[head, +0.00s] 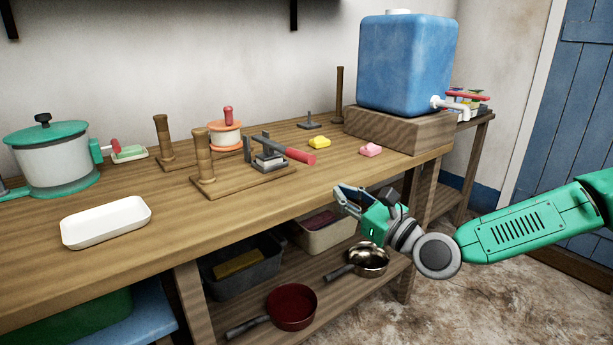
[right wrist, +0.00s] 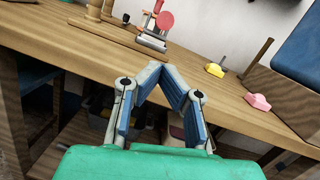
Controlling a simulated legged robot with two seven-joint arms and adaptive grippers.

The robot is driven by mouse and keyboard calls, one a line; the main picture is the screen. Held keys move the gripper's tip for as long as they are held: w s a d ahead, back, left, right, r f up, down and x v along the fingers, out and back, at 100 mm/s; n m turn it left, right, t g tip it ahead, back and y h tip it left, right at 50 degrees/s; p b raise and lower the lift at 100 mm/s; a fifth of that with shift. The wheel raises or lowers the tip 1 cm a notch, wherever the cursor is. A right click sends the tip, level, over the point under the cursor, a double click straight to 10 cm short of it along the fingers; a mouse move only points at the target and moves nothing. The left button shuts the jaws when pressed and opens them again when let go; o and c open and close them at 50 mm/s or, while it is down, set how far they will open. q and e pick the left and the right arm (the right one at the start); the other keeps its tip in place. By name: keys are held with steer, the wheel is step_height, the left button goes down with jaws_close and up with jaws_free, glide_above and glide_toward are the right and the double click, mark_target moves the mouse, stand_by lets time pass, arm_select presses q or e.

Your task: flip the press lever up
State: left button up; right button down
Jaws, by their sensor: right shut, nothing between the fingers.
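The press (head: 268,160) stands on the wooden table, a grey metal frame with a lever ending in a red handle (head: 300,155). The lever lies low, its handle pointing right toward the table's front edge. In the right wrist view the press (right wrist: 152,40) is at the top, its red handle (right wrist: 165,20) seen nearly end-on. My right gripper (head: 345,194) is in front of the table edge, apart from the press and to its lower right. Its fingertips (right wrist: 165,68) meet, with nothing between them. My left gripper is not in view.
A yellow soap (head: 319,142) and a pink soap (head: 370,150) lie right of the press. Wooden posts (head: 204,160) stand to its left. A blue water tank (head: 405,65) sits on a wooden block (head: 400,129) at right. Pans (head: 291,306) are on the lower shelf.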

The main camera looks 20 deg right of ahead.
steer(key=shift+d, duration=0.1)
steer(key=b+x, duration=0.2)
steer(key=x, duration=0.7)
steer(key=shift+f, duration=0.2)
steer(key=shift+w+a+r, duration=0.15)
steer(key=shift+w+a, duration=0.15)
steer(key=shift+w, duration=0.15)
